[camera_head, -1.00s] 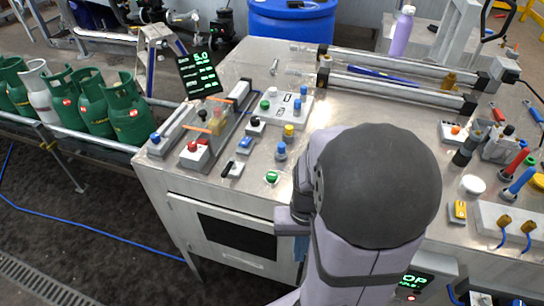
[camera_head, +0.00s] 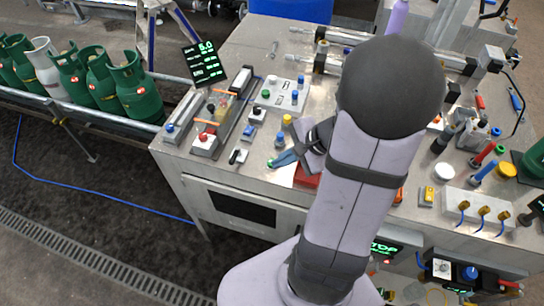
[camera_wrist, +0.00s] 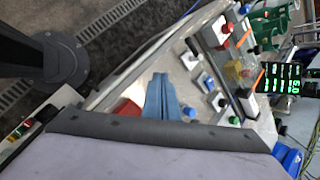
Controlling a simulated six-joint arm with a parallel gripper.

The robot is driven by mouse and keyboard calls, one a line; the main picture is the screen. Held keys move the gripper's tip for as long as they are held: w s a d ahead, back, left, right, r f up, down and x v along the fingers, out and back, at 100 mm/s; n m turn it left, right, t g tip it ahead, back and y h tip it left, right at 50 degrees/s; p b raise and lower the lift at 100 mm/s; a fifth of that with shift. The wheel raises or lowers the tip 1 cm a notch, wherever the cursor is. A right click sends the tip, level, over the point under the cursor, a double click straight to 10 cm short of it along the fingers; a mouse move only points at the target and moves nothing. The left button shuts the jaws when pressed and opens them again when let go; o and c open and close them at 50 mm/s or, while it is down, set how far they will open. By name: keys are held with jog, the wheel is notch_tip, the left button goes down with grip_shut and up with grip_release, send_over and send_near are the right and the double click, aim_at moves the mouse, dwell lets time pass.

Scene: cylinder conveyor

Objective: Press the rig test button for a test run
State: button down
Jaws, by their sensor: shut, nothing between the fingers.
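My gripper (camera_head: 276,162) is over the front of the steel bench, its blue fingers together and empty, pointing left. In the wrist view the shut fingers (camera_wrist: 160,82) point up the picture, over bare bench top. A red button on a white box (camera_head: 204,141) stands left of the gripper, and a white panel (camera_head: 282,93) with green, blue and white buttons lies behind it. No readable label shows which one is the rig test button.
A blue-topped post (camera_head: 279,140) and a yellow-topped one (camera_head: 287,120) stand close behind my fingers. A black-handled switch (camera_head: 238,156) is to the left. A red block (camera_head: 307,177) lies beside my wrist. Green gas cylinders (camera_head: 135,88) stand on the conveyor at left.

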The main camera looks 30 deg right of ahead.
jog(key=w+d+r+m+t, duration=0.1)
jog(key=w+r+m+t, duration=0.2)
jog(key=w, duration=0.3)
jog(key=shift+d+r+m, duration=0.25)
jog(key=shift+r+m, duration=0.05)
jog(key=shift+r, duration=0.05)
jog(key=shift+f, duration=0.15)
notch_tip(320, 180, down, 8)
jog(key=b, duration=0.8)
jog(key=shift+f, duration=0.25)
jog(key=shift+f, duration=0.15)
dwell(1.5)
jog(key=shift+f+b, duration=0.3)
jog(key=shift+b, duration=0.2)
